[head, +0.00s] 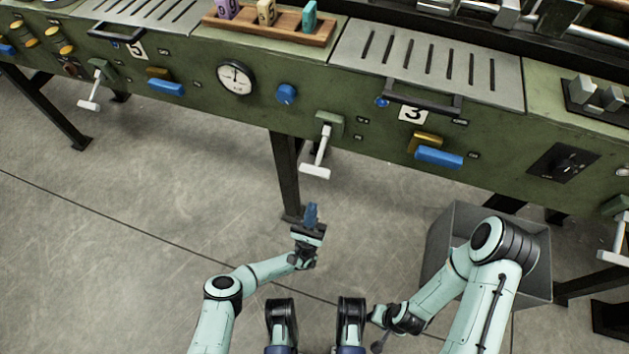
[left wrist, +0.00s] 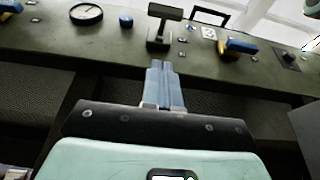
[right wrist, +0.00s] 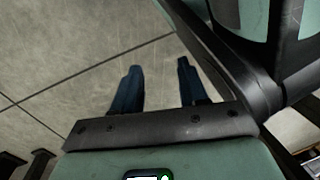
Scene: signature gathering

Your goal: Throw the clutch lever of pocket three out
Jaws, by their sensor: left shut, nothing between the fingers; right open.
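The clutch lever of pocket three (head: 320,150) is a white T-handled lever hanging from a green bracket on the machine's front, left of the number 3 plate (head: 413,114). In the left wrist view the lever (left wrist: 164,26) stands just beyond my fingertips and looks dark. My left gripper (head: 311,208) is shut and empty, below the lever handle in the head picture and apart from it. Its blue fingers (left wrist: 164,70) are together in the left wrist view. My right gripper (right wrist: 157,75) is open and empty over the floor, low by my base and far from the lever.
A blue knob (head: 287,94) and a dial gauge (head: 236,78) sit left of the lever. A blue handle (head: 438,157) and a black bar handle (head: 422,100) are to its right. A grey bin (head: 436,250) stands on the floor behind my right arm. The floor before the lever is clear.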

